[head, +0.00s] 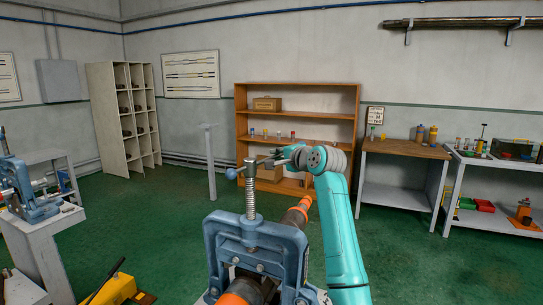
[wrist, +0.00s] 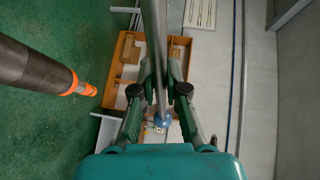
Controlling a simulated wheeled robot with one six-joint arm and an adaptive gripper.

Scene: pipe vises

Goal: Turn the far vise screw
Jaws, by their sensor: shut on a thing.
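A blue pipe vise (head: 255,255) stands in front of me, with a threaded upright screw (head: 251,203) rising from its top. A handle bar crosses the screw head, with a blue ball knob (head: 231,174) on its left end. My gripper (head: 274,163) is at the right part of this bar, level with the screw head. In the wrist view the grey handle bar (wrist: 155,45) runs between the fingers of my gripper (wrist: 160,88), which are shut on it. A blue ball end (wrist: 162,118) shows between the fingers. A second blue vise (head: 30,195) stands at the left edge.
A dark pipe with orange bands (head: 295,215) runs back from the front vise; it also shows in the wrist view (wrist: 40,70). A grey post (head: 209,160) stands behind. A wooden shelf (head: 298,87) and workbench (head: 405,149) are farther back. Green floor lies open between.

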